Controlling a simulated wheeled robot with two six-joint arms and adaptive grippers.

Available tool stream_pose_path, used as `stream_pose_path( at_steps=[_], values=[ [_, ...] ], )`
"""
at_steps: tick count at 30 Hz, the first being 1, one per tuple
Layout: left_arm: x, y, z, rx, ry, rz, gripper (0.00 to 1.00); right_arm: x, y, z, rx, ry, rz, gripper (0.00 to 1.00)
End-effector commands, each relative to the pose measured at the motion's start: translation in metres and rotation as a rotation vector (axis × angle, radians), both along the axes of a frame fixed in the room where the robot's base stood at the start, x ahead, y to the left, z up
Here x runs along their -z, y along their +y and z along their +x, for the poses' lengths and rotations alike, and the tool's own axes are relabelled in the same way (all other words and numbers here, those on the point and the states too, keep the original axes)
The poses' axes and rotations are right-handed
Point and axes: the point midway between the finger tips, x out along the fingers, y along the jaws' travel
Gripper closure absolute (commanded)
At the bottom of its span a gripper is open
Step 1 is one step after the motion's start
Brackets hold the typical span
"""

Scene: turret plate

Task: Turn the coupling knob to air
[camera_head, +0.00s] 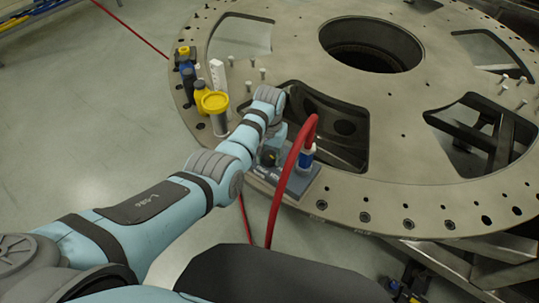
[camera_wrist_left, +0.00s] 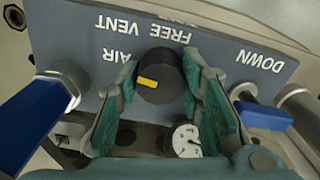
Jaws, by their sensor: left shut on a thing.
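The coupling knob (camera_wrist_left: 155,75) is a black round knob with a yellow mark, on a grey panel (camera_wrist_left: 215,50) with white lettering. In the left wrist view the lettering is upside down: AIR is at upper left of the knob, FREE VENT above it, DOWN at far right. The yellow mark is on the lower-left part of the knob; I cannot tell which label it points to. My left gripper (camera_wrist_left: 160,95) is shut on the knob, one green finger on each side. In the head view the left gripper (camera_head: 273,140) is over the panel at the plate's near edge. My right gripper is out of view.
Blue levers (camera_wrist_left: 38,115) flank the knob, and a small white dial (camera_wrist_left: 186,140) is below it. A red hose (camera_head: 285,180) rises from the panel close beside my gripper. The round turret plate (camera_head: 410,130) has large cut-outs.

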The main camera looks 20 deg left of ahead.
Motion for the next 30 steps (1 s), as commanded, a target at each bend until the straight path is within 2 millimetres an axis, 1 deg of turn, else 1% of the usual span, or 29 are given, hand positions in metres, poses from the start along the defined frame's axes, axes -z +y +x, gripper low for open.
stream_pose_path(
  at_steps=[4,10,26,27,30],
  values=[
    [-0.0016,0.0001,0.0016,-0.079,-0.005,0.0,0.94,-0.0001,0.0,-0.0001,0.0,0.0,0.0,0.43],
    [-0.0017,0.0001,0.0017,-0.147,-0.006,0.0,0.94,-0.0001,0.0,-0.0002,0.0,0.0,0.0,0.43],
    [-0.0018,0.0,0.0019,-0.172,-0.006,-0.001,0.94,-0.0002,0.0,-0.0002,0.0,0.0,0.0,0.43],
    [-0.0018,0.0001,0.0019,-0.172,-0.006,-0.001,0.61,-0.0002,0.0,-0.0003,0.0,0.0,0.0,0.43],
    [-0.0014,0.0001,0.0015,-0.172,-0.005,-0.001,0.45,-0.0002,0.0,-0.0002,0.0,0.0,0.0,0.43]
  ],
)
